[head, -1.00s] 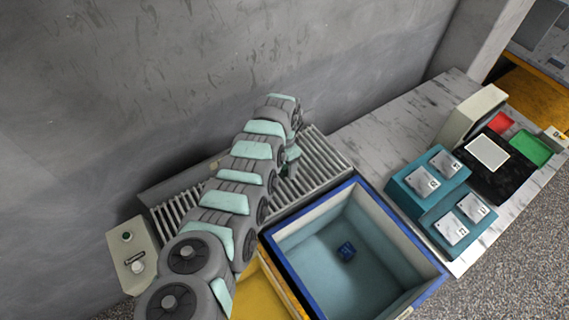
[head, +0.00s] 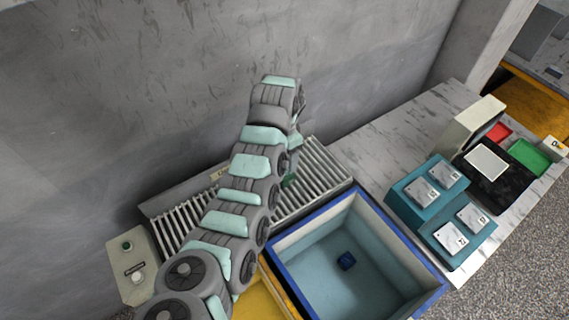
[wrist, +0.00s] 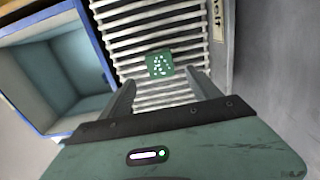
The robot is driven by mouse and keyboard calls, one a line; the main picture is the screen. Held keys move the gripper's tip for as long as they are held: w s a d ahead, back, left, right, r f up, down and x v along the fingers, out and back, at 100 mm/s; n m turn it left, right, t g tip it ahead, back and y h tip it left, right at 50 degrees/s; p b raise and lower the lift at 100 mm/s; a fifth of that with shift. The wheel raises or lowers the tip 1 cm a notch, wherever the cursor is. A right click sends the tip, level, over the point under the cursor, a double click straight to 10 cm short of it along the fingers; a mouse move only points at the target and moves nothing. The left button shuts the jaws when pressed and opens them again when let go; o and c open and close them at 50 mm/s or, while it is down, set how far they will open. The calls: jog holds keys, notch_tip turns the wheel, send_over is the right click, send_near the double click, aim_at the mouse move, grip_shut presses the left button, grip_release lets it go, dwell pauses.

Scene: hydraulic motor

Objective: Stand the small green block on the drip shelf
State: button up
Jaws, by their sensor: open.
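The small green block (wrist: 160,64), with pale dots on its face, lies on the slatted roller bed (wrist: 130,43) in the wrist view. In the head view, a green bit of it (head: 290,180) shows on the slats (head: 316,185) beside my arm. My gripper (wrist: 158,82) is open and empty, its two fingers either side of the line to the block. The block appears just beyond the fingertips; whether they touch it I cannot tell. My arm mostly hides the gripper in the head view. I cannot identify which surface is the drip shelf.
Teal stepped holders (head: 405,208) with white labelled cards, a black tray (head: 497,188) and red and green pieces are at right. The grey wall is close behind.

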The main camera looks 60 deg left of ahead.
jog(key=shift+r, duration=0.85)
